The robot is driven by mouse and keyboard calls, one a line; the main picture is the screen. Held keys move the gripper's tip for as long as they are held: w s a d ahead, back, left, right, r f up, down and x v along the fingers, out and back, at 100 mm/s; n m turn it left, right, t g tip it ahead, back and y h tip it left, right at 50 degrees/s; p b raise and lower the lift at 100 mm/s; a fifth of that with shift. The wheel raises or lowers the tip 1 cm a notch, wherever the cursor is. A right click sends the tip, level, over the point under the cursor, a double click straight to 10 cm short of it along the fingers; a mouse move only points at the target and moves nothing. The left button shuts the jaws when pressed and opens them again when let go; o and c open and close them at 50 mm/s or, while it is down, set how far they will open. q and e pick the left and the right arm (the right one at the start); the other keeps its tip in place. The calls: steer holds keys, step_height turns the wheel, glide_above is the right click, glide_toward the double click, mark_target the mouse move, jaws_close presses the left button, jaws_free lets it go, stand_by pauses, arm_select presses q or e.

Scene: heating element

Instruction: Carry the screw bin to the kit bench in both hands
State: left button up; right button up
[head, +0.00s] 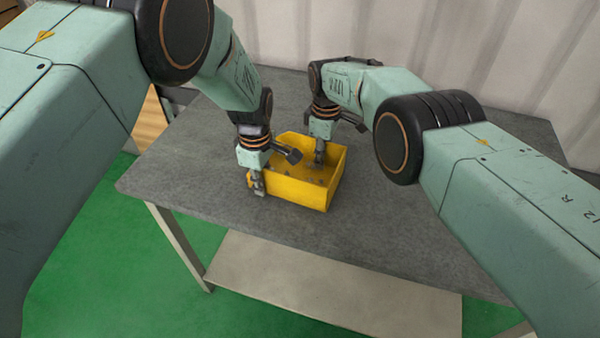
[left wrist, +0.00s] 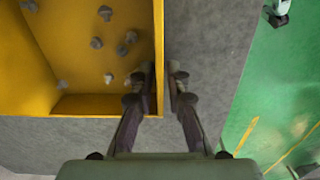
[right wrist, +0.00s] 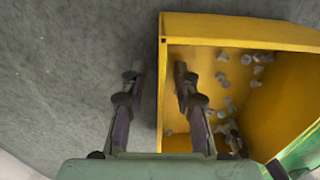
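The yellow screw bin (head: 299,192) stands on the grey bench top, with grey screws inside. My left gripper (head: 258,184) is at the bin's left wall. In the left wrist view its fingers (left wrist: 161,75) straddle that wall, one inside and one outside, with a narrow gap beside the wall. My right gripper (head: 319,155) is at the bin's far right side. In the right wrist view its fingers (right wrist: 159,77) straddle the bin wall (right wrist: 162,110) with clear space on both sides. Both grippers look open. The head view partly hides the fingertips.
The grey bench (head: 400,235) is clear around the bin. A pale lower shelf (head: 330,285) lies under it. The floor (head: 110,250) is green. A corrugated pale wall (head: 400,35) stands behind. A brown wooden object (head: 150,120) shows at the left beyond the bench.

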arm_select(q)
steer(key=shift+s+d+r, duration=0.1)
steer(key=shift+s, duration=0.15)
arm_select(e)
steer(key=shift+s+d+r, duration=0.1)
steer(key=shift+s+r, duration=0.1)
arm_select(q)
steer(key=shift+w, duration=0.25)
jaws_close()
arm_select(e)
steer(key=shift+w+f, duration=0.2)
steer(key=c, duration=0.5)
arm_select(q)
steer(key=shift+s, duration=0.15)
arm_select(e)
steer(key=shift+s+r, duration=0.1)
jaws_close()
